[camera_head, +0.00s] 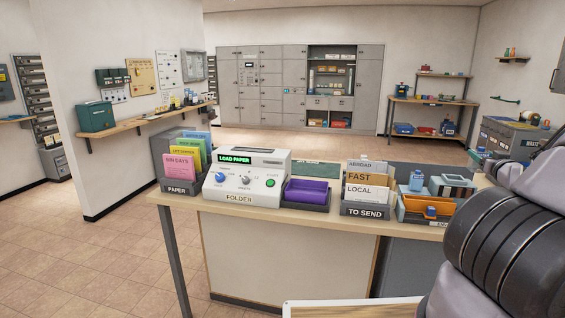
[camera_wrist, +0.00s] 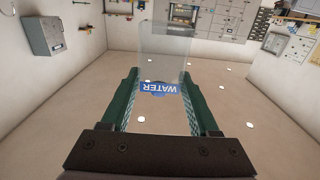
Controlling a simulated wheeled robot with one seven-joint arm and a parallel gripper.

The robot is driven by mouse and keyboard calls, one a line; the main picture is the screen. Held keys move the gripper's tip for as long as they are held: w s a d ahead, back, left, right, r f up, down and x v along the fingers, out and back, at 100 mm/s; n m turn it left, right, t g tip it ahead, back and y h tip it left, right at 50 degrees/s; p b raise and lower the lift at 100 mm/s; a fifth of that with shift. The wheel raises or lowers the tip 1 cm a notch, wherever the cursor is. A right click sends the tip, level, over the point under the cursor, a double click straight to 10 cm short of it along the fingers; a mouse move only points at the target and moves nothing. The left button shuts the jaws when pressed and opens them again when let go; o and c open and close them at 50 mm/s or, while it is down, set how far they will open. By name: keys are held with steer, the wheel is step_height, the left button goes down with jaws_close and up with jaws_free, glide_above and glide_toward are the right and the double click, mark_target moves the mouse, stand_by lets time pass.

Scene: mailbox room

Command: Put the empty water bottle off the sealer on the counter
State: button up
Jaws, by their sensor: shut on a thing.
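The clear, empty water bottle (camera_wrist: 165,45) has a blue WATER label, which appears upside down in the wrist view. My gripper (camera_wrist: 158,78) is shut on the bottle, with one green finger on each side of it. The bottle and gripper tips do not show in the head view, where only part of my arm fills the lower right. A counter (camera_head: 325,219) with a pale wooden top stands in front of me. I cannot pick out the sealer for sure.
The counter holds a paper rack (camera_head: 178,187), a white folder machine (camera_head: 245,178), a dark tray with a purple piece (camera_head: 306,192), a TO SEND rack (camera_head: 365,211) and an orange unit (camera_head: 428,210). Grey lockers (camera_head: 265,85) line the back wall. Tiled floor at left is clear.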

steer(key=w+a+f+n+y, duration=0.1)
steer(key=a+f, duration=0.3)
steer(key=a, duration=0.8)
steer(key=w+a+f+n+y, duration=0.1)
steer(key=w+a+f, duration=0.3)
steer(key=a, duration=0.8)
steer(key=w+a+f+n+y, duration=0.1)
steer(key=a+f, duration=0.4)
steer(key=a, duration=0.7)
steer(key=shift+w+t+y, duration=0.3)
steer(key=shift+w+y, duration=0.4)
